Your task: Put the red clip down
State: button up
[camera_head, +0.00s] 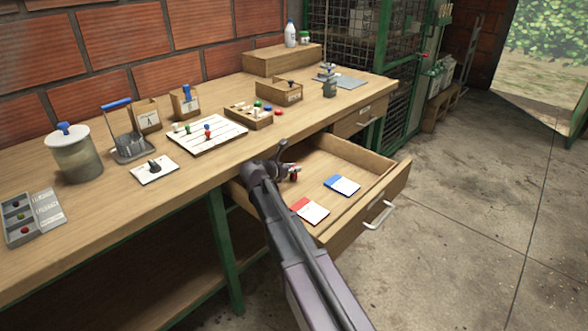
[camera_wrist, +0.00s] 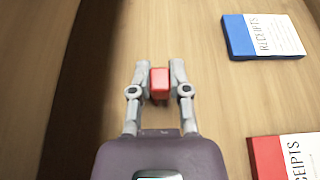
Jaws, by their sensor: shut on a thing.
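My gripper (camera_wrist: 159,78) is shut on the red clip (camera_wrist: 159,84) in the wrist view, with one finger on each side of it. The clip is a small red block seen from above. Behind it is the wooden floor of the open drawer (camera_head: 388,187); I cannot tell whether the clip touches it. In the head view my gripper (camera_head: 291,170) is over the left part of this drawer, and the clip is mostly hidden there by the gripper.
In the drawer lie a blue receipts pad (camera_head: 342,186) and a red receipts pad (camera_head: 309,212), both right of my gripper. The workbench top (camera_head: 215,180) edge is close on the left. A tray of coloured pieces (camera_head: 248,117) and a white board (camera_head: 207,134) stand on the bench.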

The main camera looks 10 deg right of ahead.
jog(key=shift+f, duration=0.2)
jog(key=o, duration=0.7)
jog(key=shift+o, duration=0.2)
jog(key=shift+r, duration=0.1)
jog(key=shift+r, duration=0.15)
jog(key=shift+s+a+r, duration=0.1)
jog(key=shift+s+a+r+p, duration=0.15)
jog(key=shift+s+a+p, duration=0.1)
jog(key=shift+p, duration=0.15)
jog(key=p+v, duration=0.3)
jog(key=v, duration=0.6)
jog(key=shift+p+v, duration=0.5)
jog(key=shift+v, duration=0.5)
